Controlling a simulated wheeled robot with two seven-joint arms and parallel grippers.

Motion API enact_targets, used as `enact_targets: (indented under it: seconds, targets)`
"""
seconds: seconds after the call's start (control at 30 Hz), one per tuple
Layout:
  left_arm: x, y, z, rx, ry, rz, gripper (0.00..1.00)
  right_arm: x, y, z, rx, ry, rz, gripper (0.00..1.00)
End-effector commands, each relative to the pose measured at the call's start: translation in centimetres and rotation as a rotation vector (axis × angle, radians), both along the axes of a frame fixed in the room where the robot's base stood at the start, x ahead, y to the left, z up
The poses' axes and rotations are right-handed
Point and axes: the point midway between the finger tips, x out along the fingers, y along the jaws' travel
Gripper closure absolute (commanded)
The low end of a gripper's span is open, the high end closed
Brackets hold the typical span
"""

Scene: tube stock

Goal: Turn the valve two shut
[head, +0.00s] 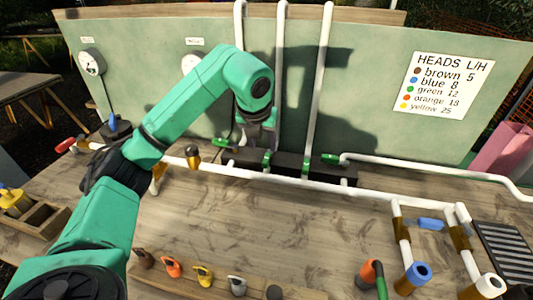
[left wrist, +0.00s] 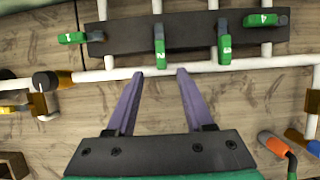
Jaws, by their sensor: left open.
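Valve two is a green handle marked 2 (left wrist: 160,47) on the black manifold (left wrist: 190,33). It points along its white pipe, toward me. In the head view valve two (head: 266,160) is partly hidden by my left gripper (head: 262,140). In the left wrist view my left gripper (left wrist: 161,72) is open and empty, its two purple fingers pointing at valve two. The handle's near end lies between the fingertips in the picture; I see no contact. Handle 3 (left wrist: 224,42) also lies along its pipe. Handles 1 (left wrist: 72,38) and 4 (left wrist: 262,20) lie crosswise. My right gripper is not in view.
A long white pipe (head: 290,183) runs across the bench in front of the manifold. White risers (head: 320,90) stand behind it against the green board. Coloured tube heads (head: 203,274) line the front edge. The bench middle (head: 240,220) is clear.

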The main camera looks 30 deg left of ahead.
Motion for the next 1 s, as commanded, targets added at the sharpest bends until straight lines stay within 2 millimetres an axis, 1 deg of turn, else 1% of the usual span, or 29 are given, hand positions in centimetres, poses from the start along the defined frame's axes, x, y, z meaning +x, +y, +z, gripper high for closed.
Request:
enact_targets:
  seconds: [0.03, 0.1, 0.2, 0.3, 0.43, 0.6, 0.63, 0.67, 0.7, 0.77, 1.0]
  targets:
    - [0.4, 0.1, -1.2, -0.001, 0.007, 0.0, 0.47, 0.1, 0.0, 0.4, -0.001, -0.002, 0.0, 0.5]
    - [1.1, 0.3, -2.8, -0.002, 0.007, 0.0, 0.47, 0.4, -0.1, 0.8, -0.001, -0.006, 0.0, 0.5]
    - [1.9, 0.5, -4.8, -0.002, 0.005, 0.0, 0.47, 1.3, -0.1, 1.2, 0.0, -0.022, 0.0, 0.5]
    - [2.5, 0.6, -6.2, -0.002, 0.003, 0.0, 0.47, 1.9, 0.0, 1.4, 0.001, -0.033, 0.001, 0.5]
    - [2.8, 0.7, -6.9, -0.002, 0.001, -0.002, 0.47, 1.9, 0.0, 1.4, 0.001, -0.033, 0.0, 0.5]
    - [2.8, 0.7, -6.9, -0.001, 0.0, -0.002, 0.47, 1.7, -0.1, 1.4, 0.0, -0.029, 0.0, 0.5]
    - [2.8, 0.7, -6.9, -0.001, 0.0, -0.002, 0.51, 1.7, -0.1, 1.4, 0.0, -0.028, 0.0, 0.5]
    - [2.8, 0.7, -6.9, -0.001, 0.0, -0.002, 0.63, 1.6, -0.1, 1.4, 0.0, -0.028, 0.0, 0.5]
    - [2.8, 0.7, -6.9, -0.001, 0.0, -0.002, 0.78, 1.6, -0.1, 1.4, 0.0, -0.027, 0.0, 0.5]
    - [2.8, 0.7, -6.9, -0.002, -0.001, -0.002, 1.0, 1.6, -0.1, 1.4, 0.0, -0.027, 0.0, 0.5]
    - [2.8, 0.7, -6.9, -0.002, -0.001, -0.002, 1.0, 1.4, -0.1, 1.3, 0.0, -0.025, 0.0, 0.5]
